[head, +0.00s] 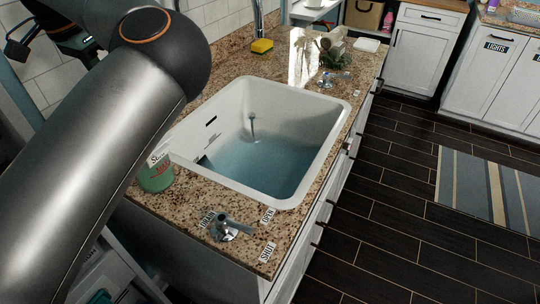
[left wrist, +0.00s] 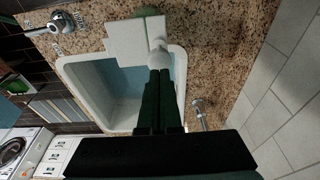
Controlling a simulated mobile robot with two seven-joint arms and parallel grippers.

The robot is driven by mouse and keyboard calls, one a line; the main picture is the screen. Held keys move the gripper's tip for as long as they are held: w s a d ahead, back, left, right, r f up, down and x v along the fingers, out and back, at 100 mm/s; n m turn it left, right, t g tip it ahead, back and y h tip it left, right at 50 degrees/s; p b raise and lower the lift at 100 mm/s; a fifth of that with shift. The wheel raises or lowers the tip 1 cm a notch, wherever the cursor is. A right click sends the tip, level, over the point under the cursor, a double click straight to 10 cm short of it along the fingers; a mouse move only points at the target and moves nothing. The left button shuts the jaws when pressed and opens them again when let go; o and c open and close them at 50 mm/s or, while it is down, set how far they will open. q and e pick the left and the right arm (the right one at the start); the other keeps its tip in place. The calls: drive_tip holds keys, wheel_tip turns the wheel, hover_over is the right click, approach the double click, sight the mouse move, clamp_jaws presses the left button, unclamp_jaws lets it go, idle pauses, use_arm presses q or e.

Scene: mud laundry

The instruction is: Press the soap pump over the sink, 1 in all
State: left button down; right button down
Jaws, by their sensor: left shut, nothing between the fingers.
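The green soap bottle (head: 155,177) stands on the granite counter at the near left corner of the white sink (head: 335,125). My arm partly hides it in the head view. In the left wrist view a bit of green (left wrist: 150,12) shows behind white panels (left wrist: 128,42), and a rounded white part, seemingly the pump head (left wrist: 158,53), overhangs the sink. My left gripper (left wrist: 160,74) is shut and empty, its dark fingertips right by this white part. I cannot tell whether they touch. My right gripper is not in view.
The sink holds bluish water. A drain lever (head: 228,228) with OPEN and SHUT labels sits on the near counter. A faucet (head: 258,15), yellow sponge (head: 262,46) and plant (head: 335,48) stand farther back. The dark floor to the right is clear except for a striped rug (head: 488,188).

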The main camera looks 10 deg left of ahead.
use_arm(q)
drive_tip(key=shift+f+b, duration=0.95)
drive_tip(key=shift+f, duration=0.65)
drive_tip(key=shift+r+p, duration=1.25)
drive_tip(key=shift+r, duration=0.25)
drive_tip(key=shift+r, duration=0.1)
wheel_tip(320, 180, up, 6)
drive_tip(key=p, duration=0.5)
drive_tip(key=shift+a, duration=0.1)
